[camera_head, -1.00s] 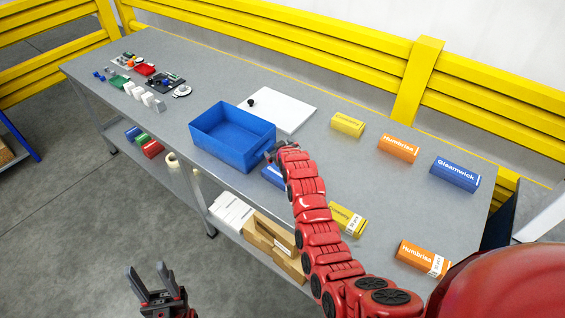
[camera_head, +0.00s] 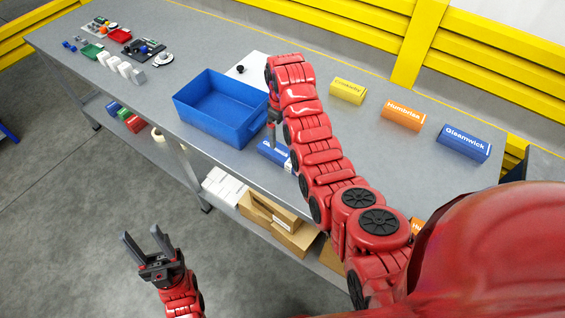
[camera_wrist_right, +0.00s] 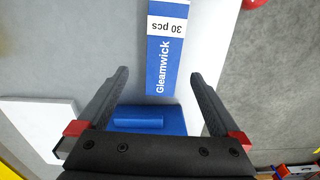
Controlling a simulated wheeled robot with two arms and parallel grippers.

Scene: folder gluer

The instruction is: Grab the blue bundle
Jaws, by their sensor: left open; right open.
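A blue bundle (camera_head: 274,155) lies on the table near its front edge, partly hidden by my right arm in the head view. In the right wrist view the blue bundle (camera_wrist_right: 168,60) shows a "Gleamwick" label and a white "30 pcs" end, beyond and between the fingertips. My right gripper (camera_wrist_right: 159,76) is open and empty above it, with a gap that looks wider than the bundle. In the head view my left gripper (camera_head: 140,235) is open and empty, over the floor in front of the table. A second blue bundle (camera_head: 464,142) lies at the back right.
A blue bin (camera_head: 223,132) stands just left of the nearer bundle. Yellow (camera_head: 348,90) and orange (camera_head: 402,115) bundles lie along the back. A white board (camera_head: 245,67) lies behind the bin. Cardboard boxes (camera_head: 295,238) sit on the lower shelf.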

